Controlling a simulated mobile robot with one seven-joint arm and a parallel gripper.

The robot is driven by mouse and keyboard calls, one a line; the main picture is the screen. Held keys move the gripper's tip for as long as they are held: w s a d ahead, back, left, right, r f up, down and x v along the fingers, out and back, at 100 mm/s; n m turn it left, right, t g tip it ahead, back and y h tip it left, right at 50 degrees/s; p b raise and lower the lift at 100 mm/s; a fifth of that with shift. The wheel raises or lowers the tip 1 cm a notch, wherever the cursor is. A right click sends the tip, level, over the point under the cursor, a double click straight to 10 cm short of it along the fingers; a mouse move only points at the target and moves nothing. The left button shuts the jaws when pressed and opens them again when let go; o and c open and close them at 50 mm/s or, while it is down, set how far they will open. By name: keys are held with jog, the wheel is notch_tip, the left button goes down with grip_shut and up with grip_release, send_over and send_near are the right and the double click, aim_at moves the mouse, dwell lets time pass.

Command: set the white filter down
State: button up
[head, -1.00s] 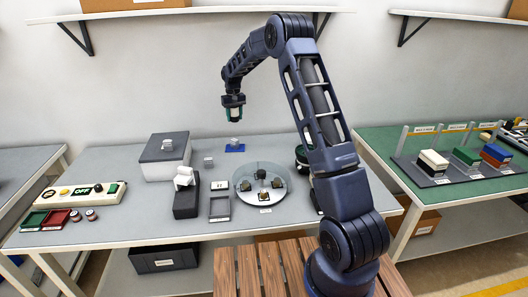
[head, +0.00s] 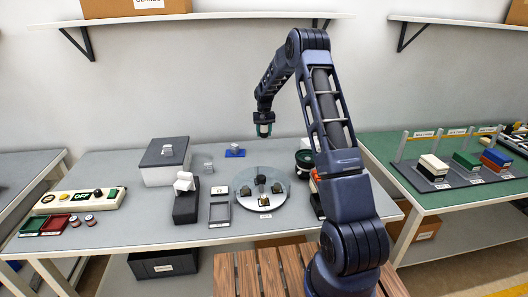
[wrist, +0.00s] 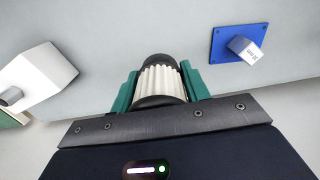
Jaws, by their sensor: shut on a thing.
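The white filter (wrist: 160,82), a pleated cylinder with black ends, is between the green fingers of my gripper (wrist: 159,88) in the wrist view. My gripper is shut on it. In the head view my gripper (head: 264,131) points down and holds the filter in the air above the back of the grey table (head: 120,222). It is apart from the table and everything on it. The filter is very small in the head view, mostly hidden by the fingers.
A blue plate (head: 229,155) with a small pale block stands at the table's back. A round glass-topped feeder (head: 241,202) is in front of my gripper. A grey-lidded white box (head: 160,176), a dark block (head: 186,209) and an empty grey tray (head: 219,223) stand left.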

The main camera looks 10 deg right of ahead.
aim_at(264, 155)
notch_tip(264, 155, down, 12)
jog(key=shift+r, duration=0.25)
dwell(0.3)
jog(key=shift+f, duration=0.15)
jog(key=o, duration=1)
